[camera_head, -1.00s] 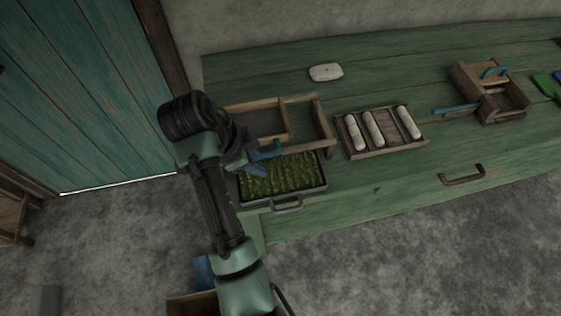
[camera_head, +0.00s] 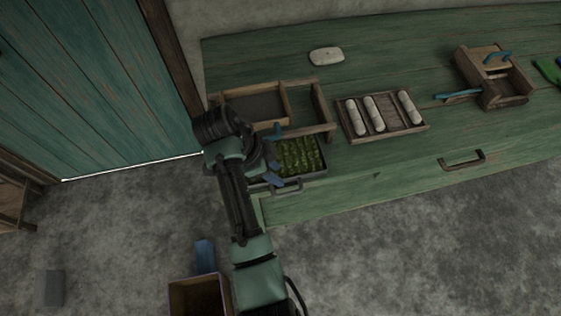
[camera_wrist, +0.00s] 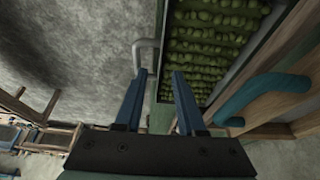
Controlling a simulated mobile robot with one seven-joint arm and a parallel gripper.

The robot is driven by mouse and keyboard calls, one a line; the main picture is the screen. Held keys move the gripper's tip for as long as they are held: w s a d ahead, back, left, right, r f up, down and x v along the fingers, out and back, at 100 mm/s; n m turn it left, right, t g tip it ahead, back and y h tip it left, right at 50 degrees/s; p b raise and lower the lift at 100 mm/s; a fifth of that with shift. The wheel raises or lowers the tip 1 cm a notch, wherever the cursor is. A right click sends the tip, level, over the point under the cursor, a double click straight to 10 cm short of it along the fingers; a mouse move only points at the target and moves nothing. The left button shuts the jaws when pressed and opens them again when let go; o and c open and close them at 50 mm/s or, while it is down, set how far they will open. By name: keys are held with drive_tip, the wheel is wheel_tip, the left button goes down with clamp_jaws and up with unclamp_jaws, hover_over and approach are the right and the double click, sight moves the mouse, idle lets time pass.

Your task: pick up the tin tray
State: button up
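My gripper (camera_head: 277,168) is over the tray's left front. Its two blue fingers (camera_wrist: 160,75) are apart with nothing between them, near the tray's handle-side edge.
A wooden divided frame (camera_head: 327,106) with a blue handle lies right behind the tray. A wooden tray of pale rolls (camera_head: 427,126) stands to the right, with a wooden box (camera_head: 510,91) beyond. A white block (camera_head: 326,56) lies behind. An open box (camera_head: 172,291) stands on the floor.

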sight(285, 178)
drive_tip(key=x, duration=0.4)
drive_tip(key=shift+d+f, duration=0.1)
drive_tip(key=shift+d, duration=0.05)
clamp_jaws()
idle(1.2)
